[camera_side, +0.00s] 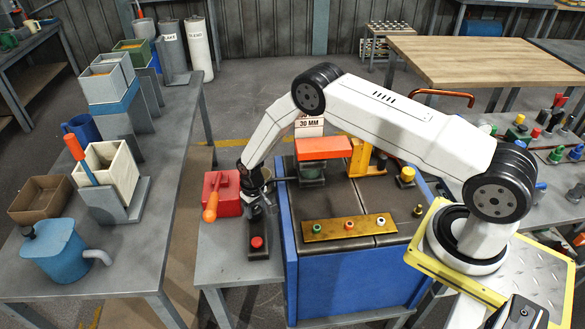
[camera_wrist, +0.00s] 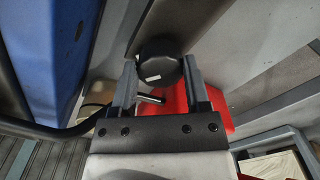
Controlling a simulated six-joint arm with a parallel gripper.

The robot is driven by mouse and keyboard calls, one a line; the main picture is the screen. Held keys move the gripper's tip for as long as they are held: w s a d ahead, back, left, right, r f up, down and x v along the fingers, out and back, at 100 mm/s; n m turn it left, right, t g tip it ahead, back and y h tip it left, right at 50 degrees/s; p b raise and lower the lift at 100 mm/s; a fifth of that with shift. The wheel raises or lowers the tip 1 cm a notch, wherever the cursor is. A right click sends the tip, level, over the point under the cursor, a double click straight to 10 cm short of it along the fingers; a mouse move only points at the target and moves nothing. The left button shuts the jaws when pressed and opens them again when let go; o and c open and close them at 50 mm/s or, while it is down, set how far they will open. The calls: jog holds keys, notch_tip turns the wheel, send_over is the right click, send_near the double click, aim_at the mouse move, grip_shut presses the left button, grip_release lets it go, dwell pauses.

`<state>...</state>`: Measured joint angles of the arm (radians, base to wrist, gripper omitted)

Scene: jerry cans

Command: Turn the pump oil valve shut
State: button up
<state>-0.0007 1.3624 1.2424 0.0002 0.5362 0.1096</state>
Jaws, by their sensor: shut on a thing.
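In the wrist view my gripper (camera_wrist: 159,72) has its two fingers on either side of a round black knob (camera_wrist: 160,52) with a small white mark on its face. The knob sits between the fingertips, and a short metal rod (camera_wrist: 150,98) shows just below it. My wrist hides most of the knob there. I cannot read which way the knob is turned.
A red box (camera_side: 226,200) with an orange handle stands close to the left of my gripper. A blue-sided bench (camera_side: 325,280) with a button panel (camera_side: 345,229) and an orange clamp stands close on the right. Cans and bins line the left table.

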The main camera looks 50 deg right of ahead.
aim_at(256, 209)
jog(key=n, duration=0.3)
jog(key=shift+n, duration=0.4)
jog(key=shift+d+n, duration=0.1)
jog(key=shift+n, duration=1.8)
jog(key=o, duration=1.3)
jog(key=shift+r, duration=0.1)
jog(key=shift+r, duration=3.8)
